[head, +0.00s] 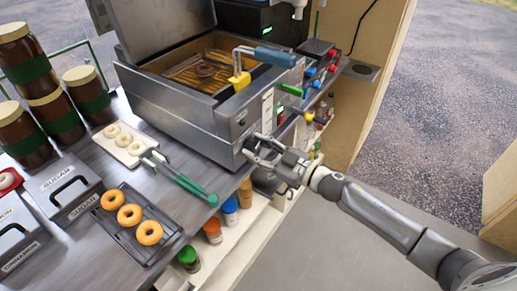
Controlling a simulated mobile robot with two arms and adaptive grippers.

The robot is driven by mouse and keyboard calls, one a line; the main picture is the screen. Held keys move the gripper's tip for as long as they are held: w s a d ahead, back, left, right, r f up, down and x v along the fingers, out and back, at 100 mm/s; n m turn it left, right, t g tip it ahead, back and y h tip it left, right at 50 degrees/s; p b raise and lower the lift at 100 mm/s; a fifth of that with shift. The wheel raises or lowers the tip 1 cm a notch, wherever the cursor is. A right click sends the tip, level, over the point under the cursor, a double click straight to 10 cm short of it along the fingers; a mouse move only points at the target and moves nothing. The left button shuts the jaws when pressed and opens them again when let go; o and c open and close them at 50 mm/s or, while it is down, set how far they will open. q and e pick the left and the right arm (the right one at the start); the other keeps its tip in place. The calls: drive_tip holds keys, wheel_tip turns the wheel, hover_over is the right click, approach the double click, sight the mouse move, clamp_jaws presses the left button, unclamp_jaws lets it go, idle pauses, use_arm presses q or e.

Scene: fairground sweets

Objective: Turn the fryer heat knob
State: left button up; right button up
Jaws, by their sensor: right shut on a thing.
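My right gripper (253,147) is at the lower part of the fryer's front panel. It is shut on what appears to be the heat knob, which its fingers mostly hide. I cannot read the knob's setting. My left gripper is not in view.
A yellow-and-blue handled basket hook (238,80) rests on the fryer's rim. Green-handled tongs (185,182), a tray of fried doughnuts (165,258) and a board with pale rings (107,147) lie on the counter. Coloured jars stand on the shelf below. Open floor lies at right.

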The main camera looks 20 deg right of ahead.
drive_tip(key=n, duration=0.4)
drive_tip(key=shift+n, duration=1.7)
drive_tip(key=o, duration=1)
drive_tip(key=v, duration=1.2)
drive_tip(key=shift+d, duration=0.1)
